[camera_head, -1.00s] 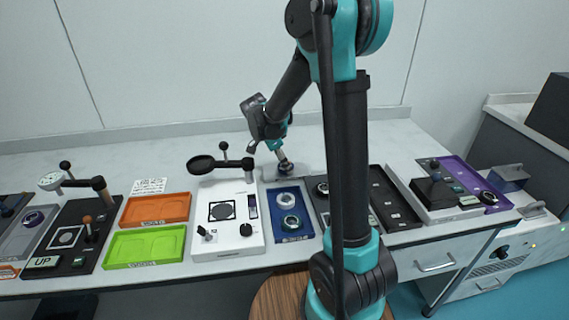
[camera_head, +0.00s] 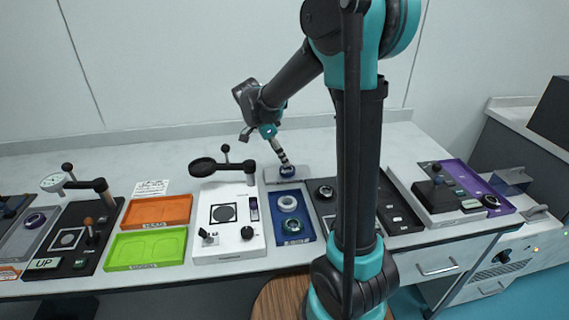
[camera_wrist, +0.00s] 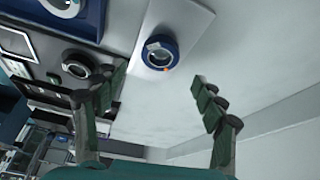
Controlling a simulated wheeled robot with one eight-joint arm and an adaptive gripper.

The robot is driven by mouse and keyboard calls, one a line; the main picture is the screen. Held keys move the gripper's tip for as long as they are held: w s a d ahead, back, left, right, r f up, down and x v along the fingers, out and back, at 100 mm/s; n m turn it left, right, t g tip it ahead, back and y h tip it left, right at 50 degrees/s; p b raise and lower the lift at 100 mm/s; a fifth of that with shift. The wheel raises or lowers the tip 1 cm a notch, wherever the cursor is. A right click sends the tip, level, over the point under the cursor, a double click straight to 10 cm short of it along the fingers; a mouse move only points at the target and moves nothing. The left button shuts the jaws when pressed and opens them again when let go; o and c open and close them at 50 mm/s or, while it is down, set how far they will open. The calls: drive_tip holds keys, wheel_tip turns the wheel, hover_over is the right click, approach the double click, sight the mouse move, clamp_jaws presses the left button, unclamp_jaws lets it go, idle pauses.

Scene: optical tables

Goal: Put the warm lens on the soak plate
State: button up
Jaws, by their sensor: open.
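A blue-rimmed lens (camera_head: 287,170) lies flat on a pale grey plate (camera_head: 271,177) behind the blue tray; I read no label on this plate. In the wrist view the lens (camera_wrist: 161,53) has a small orange mark on its rim and lies on the plate (camera_wrist: 183,22), near its end. My gripper (camera_head: 284,158) is just above and behind the lens in the head view. In the wrist view its two fingers (camera_wrist: 158,96) are spread, with nothing between them, and the lens is apart from them.
The blue tray (camera_head: 308,232) holds two more ring-shaped lenses. A white station with a dark round arm (camera_head: 203,167) stands to its left, beside orange (camera_head: 157,211) and green (camera_head: 146,249) trays. Black trays and a purple tray (camera_head: 462,177) are to the right. The bench behind the plate is clear.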

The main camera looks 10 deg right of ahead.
drive_tip(key=v, duration=0.6)
drive_tip(key=shift+d, duration=0.1)
idle(1.1)
